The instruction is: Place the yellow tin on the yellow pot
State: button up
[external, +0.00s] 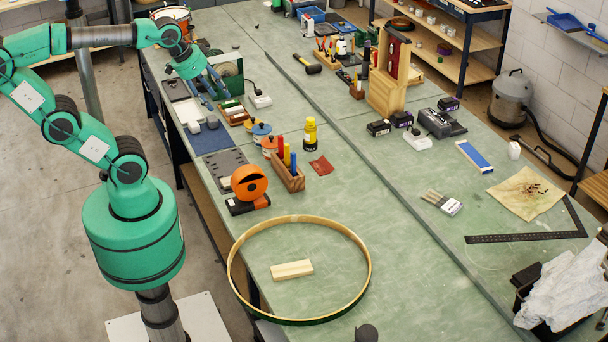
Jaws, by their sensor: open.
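A yellow tin with a black band (310,132) stands upright on the green bench, right of a cluster of small lidded pots. I cannot tell for sure which pot is the yellow one; the cluster has a blue-rimmed pot (261,133) and an orange-red pot (270,147) in front of it. Nothing is seen resting on these pots. My gripper (212,100) is open and empty, pointing down over the bench's left side. It is behind and left of the pots and the tin, apart from both.
A wooden block with coloured handles (289,178) stands in front of the tin, and an orange tape tool (249,184) is left of it. A dark red cloth (321,166) lies nearby. A large wooden hoop (363,250) is at the front.

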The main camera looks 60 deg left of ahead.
jog(key=s, duration=0.1)
jog(key=f, duration=0.1)
jog(key=s, duration=0.1)
jog(key=shift+s+d+f, duration=0.3)
jog(key=shift+s, duration=0.05)
notch_tip(320, 180, down, 17)
jog(key=b, duration=1.7)
